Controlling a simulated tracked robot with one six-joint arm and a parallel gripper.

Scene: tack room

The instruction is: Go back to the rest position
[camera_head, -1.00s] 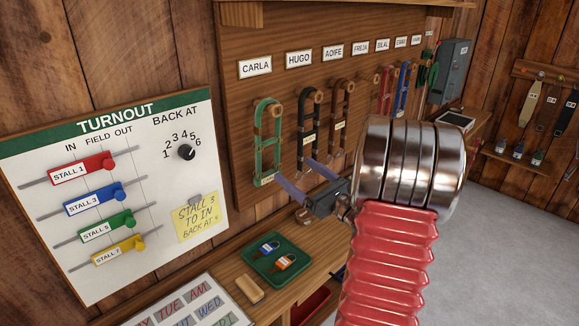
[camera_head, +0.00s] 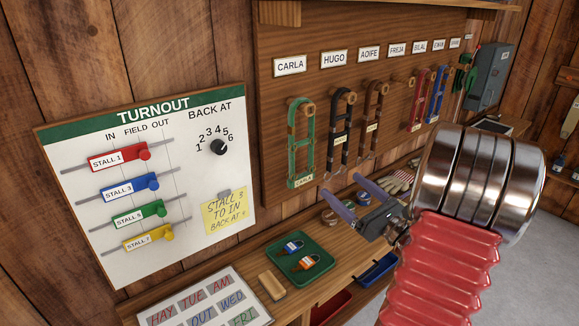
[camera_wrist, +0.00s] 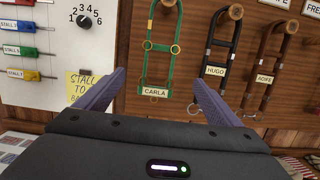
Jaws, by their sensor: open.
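My gripper (camera_head: 350,203) is open with nothing between its two purple fingers. In the head view it hangs in front of the wooden halter board, below the hanging black halter tagged Hugo (camera_head: 341,137). In the wrist view the fingers of my gripper (camera_wrist: 148,92) point at the board, with the green halter tagged Carla (camera_wrist: 165,45) in the background between them. The halter hangs from its peg and looks apart from the fingers.
The turnout board (camera_head: 150,190) with coloured sliders, a dial and a yellow note (camera_head: 229,212) is at left. Below, a bench holds a green tray (camera_head: 303,262) with two padlocks, a wooden block (camera_head: 271,285) and gloves (camera_head: 398,181). Grey floor (camera_head: 545,235) is clear at right.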

